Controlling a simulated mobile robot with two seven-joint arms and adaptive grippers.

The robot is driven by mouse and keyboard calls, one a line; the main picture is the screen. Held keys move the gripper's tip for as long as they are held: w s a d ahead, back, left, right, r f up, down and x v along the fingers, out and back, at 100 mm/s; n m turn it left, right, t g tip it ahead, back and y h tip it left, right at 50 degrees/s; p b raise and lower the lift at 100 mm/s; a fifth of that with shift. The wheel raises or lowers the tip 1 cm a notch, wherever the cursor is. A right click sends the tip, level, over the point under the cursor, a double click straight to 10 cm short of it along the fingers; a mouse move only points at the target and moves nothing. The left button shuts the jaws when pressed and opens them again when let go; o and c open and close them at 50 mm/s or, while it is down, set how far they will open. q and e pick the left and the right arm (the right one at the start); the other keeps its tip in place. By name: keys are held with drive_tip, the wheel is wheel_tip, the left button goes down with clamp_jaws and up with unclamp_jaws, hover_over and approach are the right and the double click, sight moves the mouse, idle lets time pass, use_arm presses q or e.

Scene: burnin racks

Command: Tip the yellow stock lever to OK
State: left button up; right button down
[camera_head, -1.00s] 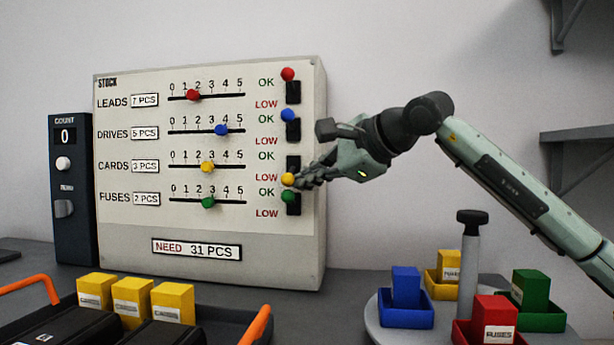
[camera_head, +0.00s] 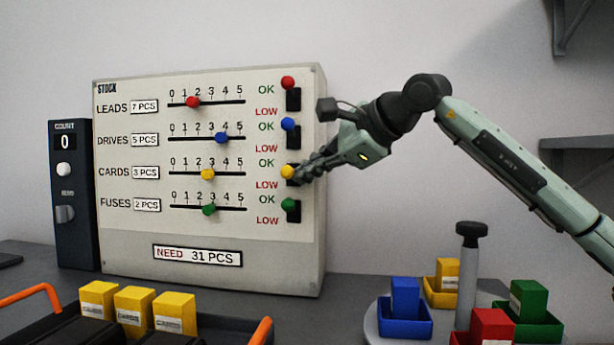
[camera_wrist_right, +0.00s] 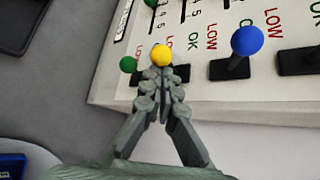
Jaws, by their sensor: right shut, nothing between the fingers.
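The yellow stock lever (camera_head: 287,171) is in the CARDS row of the stock panel (camera_head: 130,255). Its knob stands between the OK and LOW marks, nearer OK, a little lower in its row than the other knobs in theirs. My right gripper (camera_head: 299,175) is shut with nothing between its fingers. Its tips are right at the knob, from the right and slightly below. In the right wrist view the yellow knob (camera_wrist_right: 161,55) shows just beyond the closed fingertips (camera_wrist_right: 161,74); I cannot tell if they touch. My left gripper is not in view.
The red lever (camera_head: 288,82) and blue lever (camera_head: 288,124) are above, the green lever (camera_head: 288,204) close below; all three are up at OK. A round stand (camera_head: 372,322) with coloured bins is at lower right. A tray with orange handles (camera_head: 262,332) is at lower left.

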drive_tip(key=shift+w+r, duration=0.1)
drive_tip(key=shift+r, duration=0.2)
drive_tip(key=shift+r+p, duration=0.65)
drive_tip(key=shift+r, duration=0.25)
